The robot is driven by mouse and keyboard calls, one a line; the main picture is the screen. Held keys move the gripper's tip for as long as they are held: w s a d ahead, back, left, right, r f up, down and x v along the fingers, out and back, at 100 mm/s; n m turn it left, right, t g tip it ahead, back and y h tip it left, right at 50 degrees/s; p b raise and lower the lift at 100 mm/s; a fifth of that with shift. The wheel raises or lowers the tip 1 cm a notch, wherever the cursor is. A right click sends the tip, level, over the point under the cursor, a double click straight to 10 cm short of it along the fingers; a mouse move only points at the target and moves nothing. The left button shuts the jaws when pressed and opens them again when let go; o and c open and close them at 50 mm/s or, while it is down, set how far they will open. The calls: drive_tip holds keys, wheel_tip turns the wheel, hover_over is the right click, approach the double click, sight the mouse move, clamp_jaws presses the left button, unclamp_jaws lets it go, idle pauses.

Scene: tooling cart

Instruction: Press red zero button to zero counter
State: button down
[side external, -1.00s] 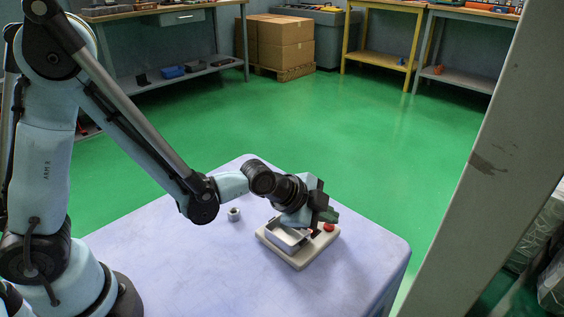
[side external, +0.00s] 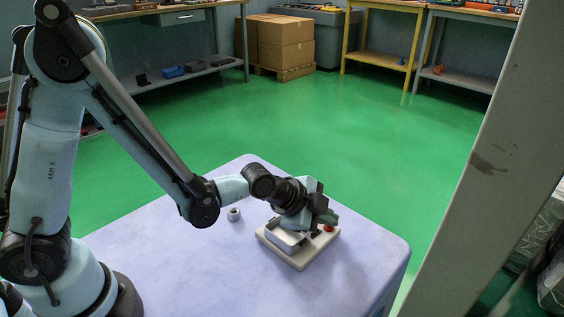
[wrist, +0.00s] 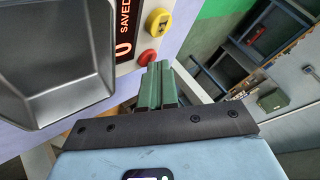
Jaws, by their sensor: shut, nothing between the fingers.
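The counter unit (side external: 298,262) is a pale box on the table, with a metal tray (side external: 283,239) on top. Its red button (wrist: 147,57) shows in the wrist view beside a dark display (wrist: 124,25) with lit characters, including a 0 and "SAVED". A yellow button (wrist: 158,20) is above the red one. In the side view, the red button (side external: 329,228) is just below my fingertips and partly covered by them. My gripper (wrist: 157,68) has green fingers, shut and empty, with tips close to the red button. I cannot tell whether they touch it.
A small metal nut-like part (side external: 234,214) lies on the lavender table (side external: 190,262) left of the unit. A grey post (side external: 480,150) stands at the right. Workbenches and cardboard boxes (side external: 285,45) are far back across the green floor.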

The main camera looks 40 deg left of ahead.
sight(325, 228)
drive_tip(key=shift+r, duration=0.1)
idle(0.3)
drive_tip(key=shift+r, duration=0.7)
drive_tip(key=shift+r, duration=2.5)
